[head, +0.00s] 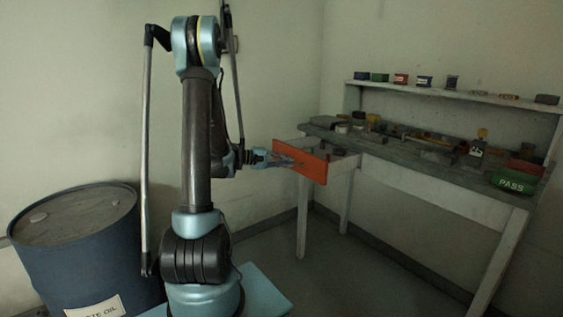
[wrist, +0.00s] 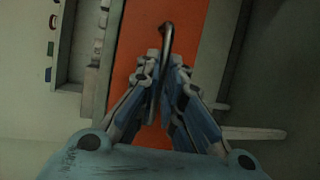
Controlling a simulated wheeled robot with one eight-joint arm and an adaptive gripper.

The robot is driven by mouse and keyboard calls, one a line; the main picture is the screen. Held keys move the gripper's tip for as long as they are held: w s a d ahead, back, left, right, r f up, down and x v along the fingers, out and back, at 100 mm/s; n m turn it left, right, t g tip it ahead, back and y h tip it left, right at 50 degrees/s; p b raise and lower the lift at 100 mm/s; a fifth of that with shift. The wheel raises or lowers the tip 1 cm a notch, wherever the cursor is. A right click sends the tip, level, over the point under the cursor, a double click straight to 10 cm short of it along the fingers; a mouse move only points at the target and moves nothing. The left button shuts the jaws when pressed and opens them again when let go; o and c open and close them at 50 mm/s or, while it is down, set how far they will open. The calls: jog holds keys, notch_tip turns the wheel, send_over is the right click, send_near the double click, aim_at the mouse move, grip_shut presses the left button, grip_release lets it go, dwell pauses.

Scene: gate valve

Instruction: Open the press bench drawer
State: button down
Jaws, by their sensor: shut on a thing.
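The press bench (head: 435,176) stands against the walls at the right. Its drawer has an orange-red front (head: 300,161), which sticks out from the left end of the bench, so the drawer stands partly open, with small items visible behind the front. My gripper (head: 294,163) reaches to that front from the left. In the wrist view the orange front (wrist: 187,75) fills the middle, with a dark curved handle (wrist: 167,38) running between my fingers. My gripper (wrist: 168,68) is shut on this handle. The lower part of the handle is hidden by the fingers.
A blue oil drum (head: 85,255) stands at the left. The bench top holds several tools, bottles and a green box marked PASS (head: 513,183). A shelf (head: 450,95) above carries several small boxes. The floor (head: 345,270) before the bench is clear.

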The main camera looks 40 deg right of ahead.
jog(key=shift+s+a+f, duration=0.1)
jog(key=shift+s+a, duration=0.05)
jog(key=shift+a, duration=0.1)
jog(key=c, duration=1.7)
grip_release()
jog(key=v, duration=1.2)
